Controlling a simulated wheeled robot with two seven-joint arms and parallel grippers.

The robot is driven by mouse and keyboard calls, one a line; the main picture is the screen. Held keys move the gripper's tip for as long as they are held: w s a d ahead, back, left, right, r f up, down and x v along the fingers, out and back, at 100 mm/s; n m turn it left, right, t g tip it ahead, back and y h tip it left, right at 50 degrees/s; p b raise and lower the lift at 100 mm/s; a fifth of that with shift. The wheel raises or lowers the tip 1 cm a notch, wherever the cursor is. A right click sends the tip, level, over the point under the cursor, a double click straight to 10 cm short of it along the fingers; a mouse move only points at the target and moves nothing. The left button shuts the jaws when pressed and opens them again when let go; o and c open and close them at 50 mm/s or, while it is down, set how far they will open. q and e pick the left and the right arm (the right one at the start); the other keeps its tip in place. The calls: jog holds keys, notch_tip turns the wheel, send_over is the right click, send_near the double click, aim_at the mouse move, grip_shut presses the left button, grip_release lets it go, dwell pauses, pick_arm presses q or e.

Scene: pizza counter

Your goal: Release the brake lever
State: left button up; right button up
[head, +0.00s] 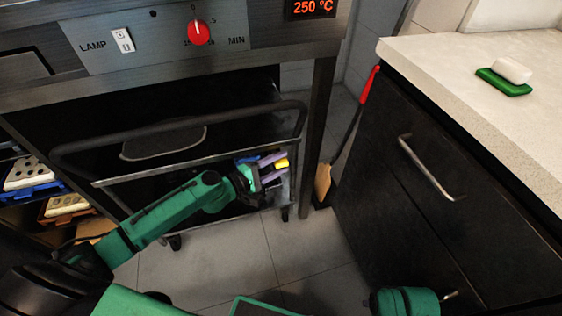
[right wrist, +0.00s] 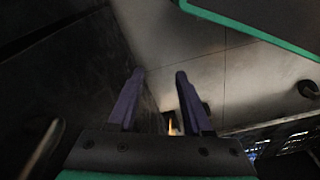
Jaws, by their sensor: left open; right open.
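A small yellow piece (head: 282,164), which looks like the tip of the brake lever, shows at the right end of the dark wheeled cart (head: 150,172) under the oven. My left gripper (head: 279,165) reaches it with purple fingers open, one on either side of the yellow piece. I cannot tell whether they touch it. The rest of the lever is hidden by the gripper. My right gripper (right wrist: 159,73) is open and empty in the right wrist view, above the floor beside a dark panel.
The cart's handle rail (head: 230,116) runs above my left gripper. An oven leg (head: 319,130) and a red-handled brush (head: 325,180) stand to its right, then a black cabinet (head: 390,200) with a metal handle. The tiled floor (head: 290,240) in front is clear.

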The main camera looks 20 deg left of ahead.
pick_arm(q)
jog(key=shift+w+d, duration=0.25)
jog(key=shift+w, duration=0.05)
pick_arm(e)
jog(key=shift+f, duration=0.1)
pick_arm(q)
jog(key=shift+c, duration=0.3)
grip_shut()
jog(key=r+n+g+p, duration=0.1)
jog(key=p, duration=0.3)
jog(key=shift+w+a+n+p, duration=0.1)
jog(key=shift+w+n+p, duration=0.05)
jog(key=shift+n+p, duration=0.25)
jog(key=shift+f, duration=0.1)
pick_arm(e)
jog(key=s+d+f, duration=0.2)
jog(key=s+f, duration=0.3)
jog(key=f, duration=0.4)
jog(key=shift+s+d, duration=0.15)
jog(key=shift+d, duration=0.15)
